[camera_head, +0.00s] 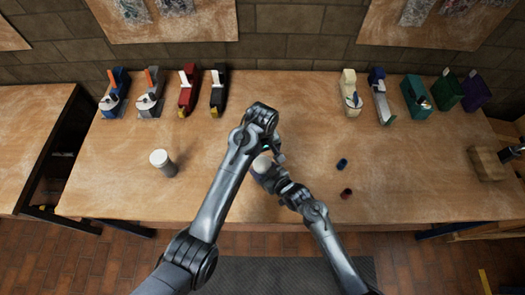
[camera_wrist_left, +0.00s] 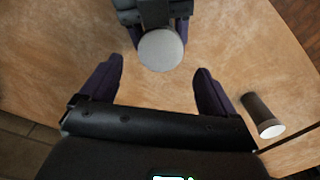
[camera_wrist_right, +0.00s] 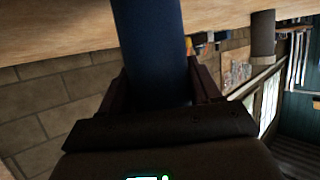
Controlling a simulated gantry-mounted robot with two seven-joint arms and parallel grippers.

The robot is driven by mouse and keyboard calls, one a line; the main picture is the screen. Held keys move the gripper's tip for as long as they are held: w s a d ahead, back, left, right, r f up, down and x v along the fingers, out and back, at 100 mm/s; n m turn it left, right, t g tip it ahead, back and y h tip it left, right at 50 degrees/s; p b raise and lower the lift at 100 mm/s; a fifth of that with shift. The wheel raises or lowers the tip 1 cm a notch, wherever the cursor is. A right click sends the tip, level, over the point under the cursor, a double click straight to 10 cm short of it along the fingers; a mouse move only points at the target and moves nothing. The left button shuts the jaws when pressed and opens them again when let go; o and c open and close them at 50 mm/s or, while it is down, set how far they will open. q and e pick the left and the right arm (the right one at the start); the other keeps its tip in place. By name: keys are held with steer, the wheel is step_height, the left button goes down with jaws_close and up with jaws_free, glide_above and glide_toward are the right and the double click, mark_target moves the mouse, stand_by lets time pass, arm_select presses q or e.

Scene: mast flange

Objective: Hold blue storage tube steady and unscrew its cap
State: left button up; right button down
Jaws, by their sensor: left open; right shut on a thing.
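The blue storage tube (camera_wrist_right: 152,50) stands between my right gripper's fingers in the right wrist view, and the gripper (camera_wrist_right: 160,85) is shut on it. Its pale round cap (camera_head: 262,164) faces up in the head view, near the front middle of the bench, by my right gripper (camera_head: 268,178). In the left wrist view the cap (camera_wrist_left: 160,50) lies just beyond my left gripper (camera_wrist_left: 158,78). That gripper is open and empty, its two dark purple fingers apart on either side of the cap's line. In the head view my left arm partly hides this area.
A grey tube with a white top (camera_head: 162,162) stands at left on the wooden bench (camera_head: 110,185). A small blue piece (camera_head: 342,163) and a dark red piece (camera_head: 346,193) lie to the right. Several tape dispensers (camera_head: 187,90) line the back. A wooden block (camera_head: 487,163) is far right.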

mark_target(262, 163)
arm_select(q)
steer(key=shift+f, duration=3.2)
steer(key=shift+c, duration=0.3)
steer(key=c, duration=1)
steer(key=n, duration=0.6)
steer(key=shift+r, duration=0.4)
steer(key=shift+r, duration=0.7)
steer(key=shift+r, duration=2.05)
arm_select(e)
steer(key=shift+c, duration=0.7)
jaws_free()
